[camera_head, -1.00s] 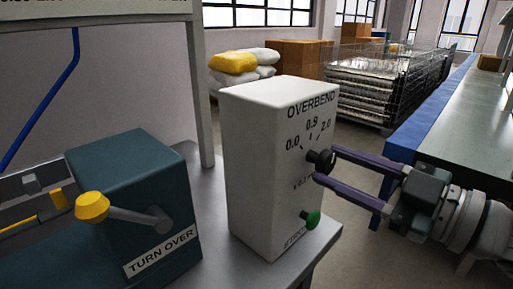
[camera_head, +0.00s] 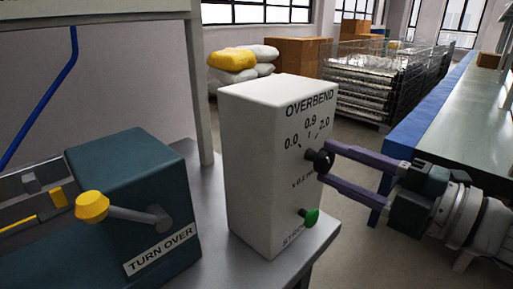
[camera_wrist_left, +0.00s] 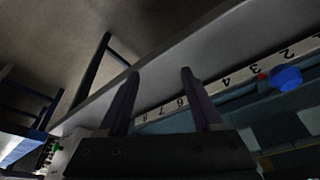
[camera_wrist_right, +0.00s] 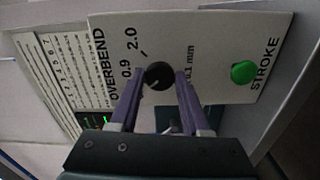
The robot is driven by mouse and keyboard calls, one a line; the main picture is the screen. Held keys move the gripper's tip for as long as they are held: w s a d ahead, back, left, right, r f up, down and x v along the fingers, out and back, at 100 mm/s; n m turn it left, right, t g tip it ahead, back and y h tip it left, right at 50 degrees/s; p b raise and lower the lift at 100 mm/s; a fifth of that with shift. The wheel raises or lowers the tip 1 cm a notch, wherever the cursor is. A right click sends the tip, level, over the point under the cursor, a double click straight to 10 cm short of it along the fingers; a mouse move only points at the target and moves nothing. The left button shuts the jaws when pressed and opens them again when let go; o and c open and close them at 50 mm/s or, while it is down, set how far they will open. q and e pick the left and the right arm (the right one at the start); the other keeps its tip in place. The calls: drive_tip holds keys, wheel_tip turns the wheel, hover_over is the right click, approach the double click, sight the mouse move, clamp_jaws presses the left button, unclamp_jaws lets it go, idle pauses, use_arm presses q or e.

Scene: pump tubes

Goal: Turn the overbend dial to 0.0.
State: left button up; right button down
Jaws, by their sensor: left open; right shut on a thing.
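The overbend dial is a black round knob (camera_head: 322,161) on the front of a white box (camera_head: 262,170), below the printed marks 0.0, 0.9 and 2.0. My right gripper (camera_head: 327,164) reaches in from the right, with one purple finger on each side of the knob, shut on it. In the right wrist view the knob (camera_wrist_right: 158,76) sits between the fingertips and carries a small pale mark. The exact setting is too small to read. My left gripper (camera_wrist_left: 160,73) is open and empty in the left wrist view, above a numbered strip.
A green stroke knob (camera_head: 312,217) sits lower on the same box. A teal turn-over box (camera_head: 140,205) with a yellow-knobbed lever (camera_head: 92,205) stands to the left. A blue-edged table (camera_head: 418,130) is at the right, beyond open floor.

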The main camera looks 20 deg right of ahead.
drive_tip(key=shift+n, duration=0.6)
drive_tip(key=shift+c, duration=1.8)
unclamp_jaws()
drive_tip(key=v, duration=1)
